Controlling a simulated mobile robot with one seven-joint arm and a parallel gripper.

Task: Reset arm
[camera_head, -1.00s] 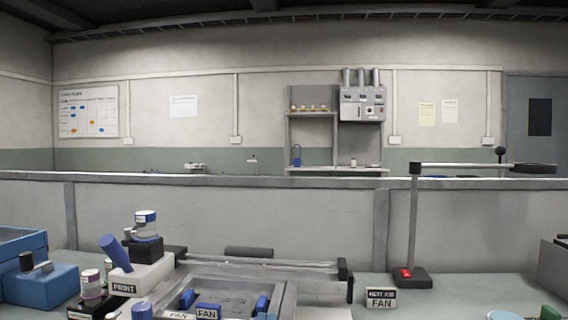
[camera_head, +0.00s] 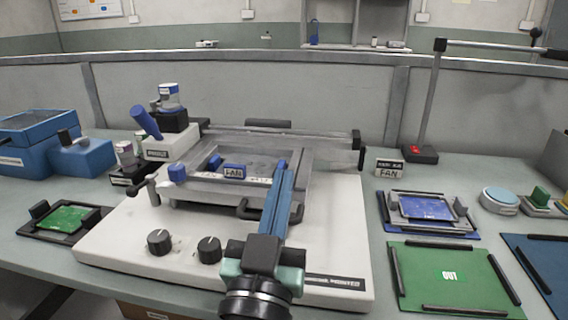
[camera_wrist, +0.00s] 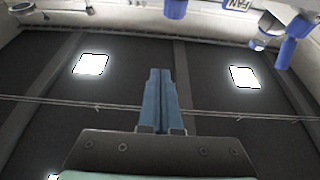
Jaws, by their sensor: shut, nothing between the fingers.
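My gripper (camera_head: 288,172) reaches up from the bottom of the head view, over the front of a white printer machine (camera_head: 120,235). Its two long blue fingers lie side by side, shut, with nothing between them. In the wrist view the fingers (camera_wrist: 160,75) point up the picture towards a dark ceiling with bright lights. The part of the machine behind my fingers and wrist is hidden.
A green mat marked OUT (camera_head: 430,285) and a blue board in a fixture (camera_head: 425,207) lie on the right. A lamp stand (camera_head: 430,110) rises behind them. A green board (camera_head: 66,219) and blue boxes (camera_head: 85,157) are at left.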

